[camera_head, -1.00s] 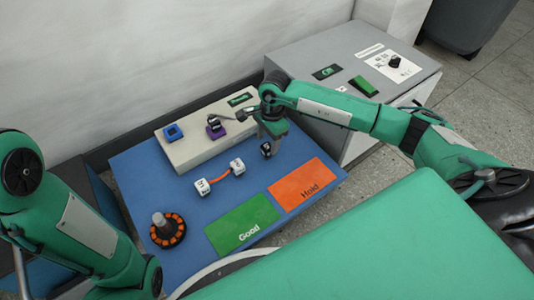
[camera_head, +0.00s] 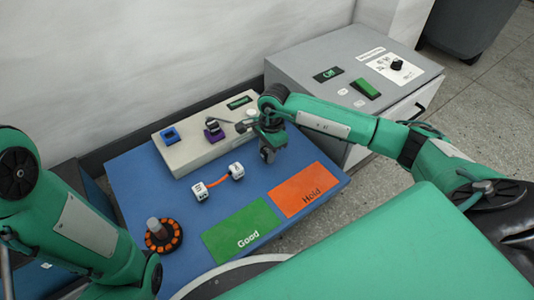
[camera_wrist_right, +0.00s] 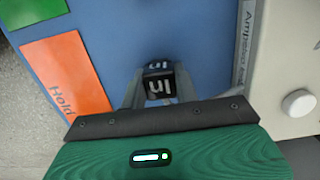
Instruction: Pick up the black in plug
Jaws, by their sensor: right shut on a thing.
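The black in plug (camera_wrist_right: 158,82), with white "IN" lettering, sits between the fingers of my right gripper in the right wrist view. My right gripper (camera_wrist_right: 160,92) is shut on it, with one finger on each side. In the head view my right gripper (camera_head: 268,155) points down over the blue mat, right of the white plugs, and largely hides the black plug. I cannot tell whether the plug touches the mat. My left arm shows at the left edge, but its gripper is out of view.
The blue mat (camera_head: 137,190) bears two white plugs (camera_head: 218,182) joined by an orange cord, a round orange-and-black motor (camera_head: 163,236), a green Good card (camera_head: 242,230) and an orange Hold card (camera_head: 303,190). A beige box (camera_head: 187,158) and grey cabinet (camera_head: 312,62) stand behind.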

